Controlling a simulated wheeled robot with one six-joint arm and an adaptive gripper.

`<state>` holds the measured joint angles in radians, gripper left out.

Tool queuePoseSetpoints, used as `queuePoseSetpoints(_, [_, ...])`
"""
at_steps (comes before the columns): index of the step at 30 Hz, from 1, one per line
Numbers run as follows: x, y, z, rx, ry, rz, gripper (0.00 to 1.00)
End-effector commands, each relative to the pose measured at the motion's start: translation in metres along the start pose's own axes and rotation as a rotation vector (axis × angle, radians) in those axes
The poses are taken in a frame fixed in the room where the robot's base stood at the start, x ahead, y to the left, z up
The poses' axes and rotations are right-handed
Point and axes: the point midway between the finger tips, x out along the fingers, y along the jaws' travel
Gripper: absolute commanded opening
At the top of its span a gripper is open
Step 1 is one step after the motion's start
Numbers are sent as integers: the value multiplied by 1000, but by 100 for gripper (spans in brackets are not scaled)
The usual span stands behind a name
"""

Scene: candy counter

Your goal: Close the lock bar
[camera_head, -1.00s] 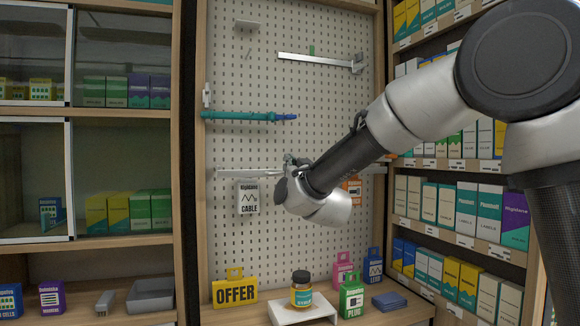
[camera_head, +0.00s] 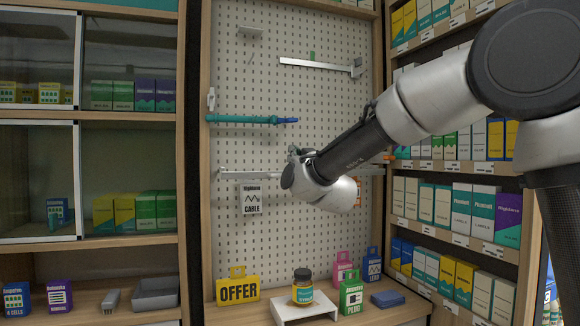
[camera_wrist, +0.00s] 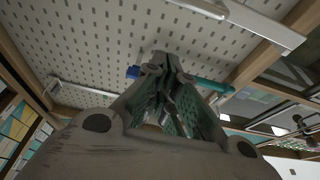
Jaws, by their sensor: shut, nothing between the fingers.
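A teal bar (camera_head: 240,119) with a blue end (camera_head: 288,120) lies nearly level across the pegboard; it may be the lock bar. A white catch-like piece (camera_head: 211,98) sits above its left end. My gripper (camera_head: 297,154) is shut and empty, below the blue end. In the wrist view my gripper (camera_wrist: 166,70) covers the middle of the teal bar (camera_wrist: 208,84), with the blue end (camera_wrist: 133,72) showing left of the fingers. I cannot tell whether the fingers touch the bar.
A pale rail (camera_head: 228,174) with a hanging cable pack (camera_head: 250,199) runs behind my gripper. A metal bar (camera_head: 315,65) is higher up. Below, a counter holds an offer sign (camera_head: 238,289) and a jar (camera_head: 302,287) on a white stand. Stocked shelves stand on both sides.

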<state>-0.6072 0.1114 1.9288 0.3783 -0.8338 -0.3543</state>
Motion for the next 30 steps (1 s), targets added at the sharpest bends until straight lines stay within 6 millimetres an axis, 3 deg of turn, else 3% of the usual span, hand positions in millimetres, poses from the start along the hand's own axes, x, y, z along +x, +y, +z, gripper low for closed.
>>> queuePoseSetpoints(15, [-84,1,0,1,0,-1,0])
queuePoseSetpoints(23, [-99,2,1,5,-1,1,0])
queuePoseSetpoints(26, [-100,-4,14,28,-55,-20,0])
queuePoseSetpoints(29, [-106,-21,51,52,-213,-91,0])
queuePoseSetpoints(30, [-115,-29,75,59,-311,-130,0])
